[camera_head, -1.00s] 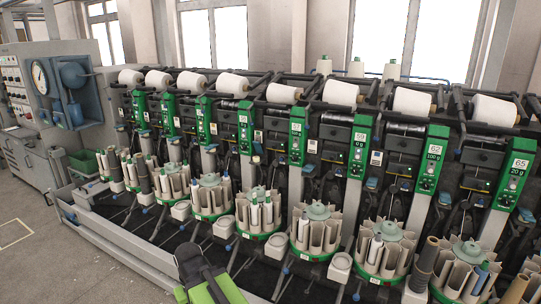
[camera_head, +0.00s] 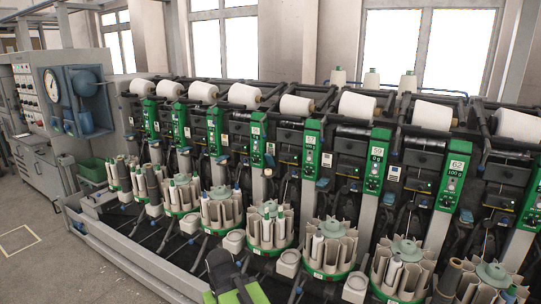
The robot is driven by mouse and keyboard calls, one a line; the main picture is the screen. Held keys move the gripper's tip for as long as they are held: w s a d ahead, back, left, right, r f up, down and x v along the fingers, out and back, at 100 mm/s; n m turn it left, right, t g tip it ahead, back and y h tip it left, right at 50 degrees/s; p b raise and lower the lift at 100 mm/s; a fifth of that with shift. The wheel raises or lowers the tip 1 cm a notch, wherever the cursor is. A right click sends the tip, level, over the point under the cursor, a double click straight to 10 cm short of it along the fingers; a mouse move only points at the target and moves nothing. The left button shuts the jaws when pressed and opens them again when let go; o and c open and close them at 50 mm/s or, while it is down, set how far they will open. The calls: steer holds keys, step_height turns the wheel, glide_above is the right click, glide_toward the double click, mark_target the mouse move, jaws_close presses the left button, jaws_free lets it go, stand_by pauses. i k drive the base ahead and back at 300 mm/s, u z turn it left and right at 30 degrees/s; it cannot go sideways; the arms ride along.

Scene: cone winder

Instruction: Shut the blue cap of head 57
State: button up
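Head 57 of the winder has a green panel (camera_head: 311,148) near the middle of the picture. Its number label is small and hard to read. A small blue cap (camera_head: 322,184) sits just right of the panel's foot; it is too small to tell whether it is open or shut. My arm, dark with green parts (camera_head: 236,287), shows at the bottom edge, in front of the machine and well apart from the cap. I cannot make out any gripper fingers in the picture.
Similar heads stand on both sides, including 59 (camera_head: 377,158) and 62 (camera_head: 454,175). Round bobbin magazines (camera_head: 325,274) jut out in front. A low grey rail (camera_head: 130,262) runs along the machine's front. Clear floor (camera_head: 50,275) lies at the lower left.

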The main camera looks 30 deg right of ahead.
mark_target(269, 158)
steer(key=z, duration=0.2)
steer(key=i, duration=0.95)
steer(key=u, duration=0.6)
steer(key=i, duration=0.65)
steer(key=u, duration=0.45)
